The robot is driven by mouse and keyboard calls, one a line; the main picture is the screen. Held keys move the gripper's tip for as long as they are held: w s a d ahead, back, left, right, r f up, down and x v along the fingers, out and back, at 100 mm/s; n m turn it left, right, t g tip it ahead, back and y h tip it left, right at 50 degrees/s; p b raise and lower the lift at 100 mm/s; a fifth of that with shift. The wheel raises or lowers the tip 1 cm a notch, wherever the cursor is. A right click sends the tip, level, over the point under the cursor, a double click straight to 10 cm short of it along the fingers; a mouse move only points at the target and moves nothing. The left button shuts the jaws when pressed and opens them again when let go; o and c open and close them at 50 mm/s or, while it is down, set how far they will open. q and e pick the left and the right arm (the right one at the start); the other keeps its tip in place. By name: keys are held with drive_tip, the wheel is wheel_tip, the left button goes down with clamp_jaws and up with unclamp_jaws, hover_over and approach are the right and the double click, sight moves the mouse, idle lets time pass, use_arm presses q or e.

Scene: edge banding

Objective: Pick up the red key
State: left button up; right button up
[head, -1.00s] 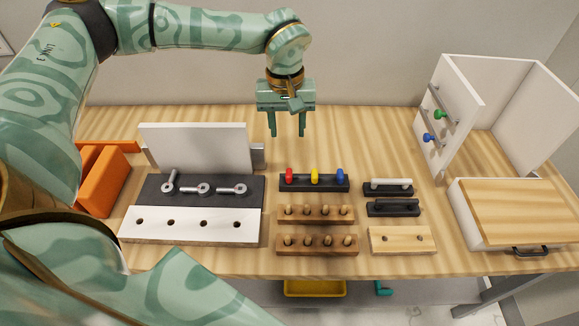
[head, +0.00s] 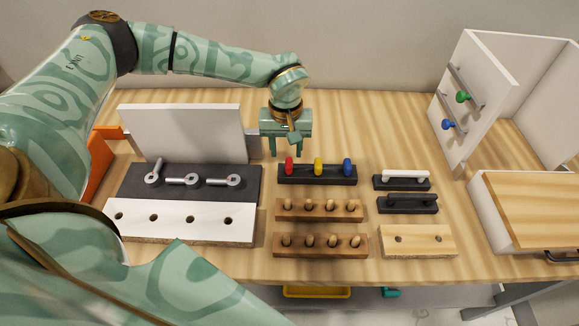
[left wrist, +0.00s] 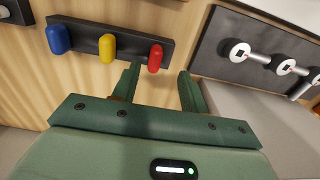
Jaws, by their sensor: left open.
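The red key (head: 289,165) stands upright at the left end of a black holder (head: 333,181), beside a yellow key (head: 318,166) and a blue key (head: 347,166). My left gripper (head: 286,150) is open and empty, just behind and above the red key. In the left wrist view the red key (left wrist: 155,57) shows just beyond the open fingers (left wrist: 160,82), nearer the left finger in that picture. I cannot tell whether a finger touches it. My right gripper is not in view.
Left of the holder is a black block (head: 225,191) with metal eye bolts, before a white upright panel (head: 180,133). In front are wooden peg racks (head: 343,209). Black handle holders (head: 415,206) stand to the right. A white cabinet (head: 463,140) stands at the right.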

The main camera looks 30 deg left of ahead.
sight(289, 164)
use_arm(q)
drive_tip(key=f, duration=0.4)
drive_tip(key=f+b, duration=0.1)
drive_tip(key=f, duration=0.1)
drive_tip(key=shift+w+d+f, duration=0.15)
drive_tip(key=shift+d+f, duration=0.05)
drive_tip(key=shift+d, duration=0.1)
drive_tip(key=shift+r, duration=0.1)
clamp_jaws()
